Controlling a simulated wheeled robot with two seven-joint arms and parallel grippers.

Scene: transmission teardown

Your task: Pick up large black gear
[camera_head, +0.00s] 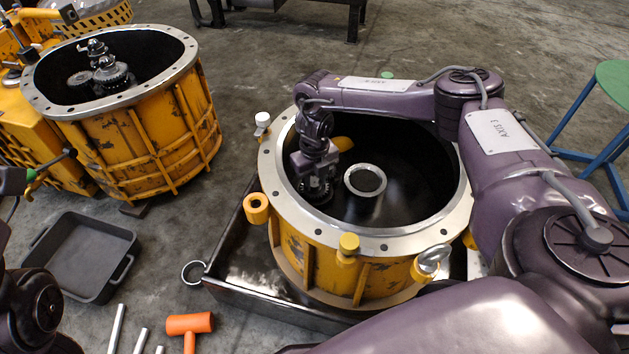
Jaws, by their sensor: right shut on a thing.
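The large black gear (317,193) is a dark toothed part inside the right-hand yellow housing (306,262), near the left of its opening. My right gripper (318,178) reaches down into this housing from above and is shut on the gear. The wrist and the dark interior hide much of the gear and the fingertips. I cannot tell whether the gear touches the housing floor. Part of my left arm shows at the lower left edge, but its gripper is out of view.
The housing's metal rim (275,160) surrounds my wrist. Another yellow housing (150,140) holds gears at the upper left. An empty black tray (80,255) and an orange mallet (189,325) lie on the floor.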

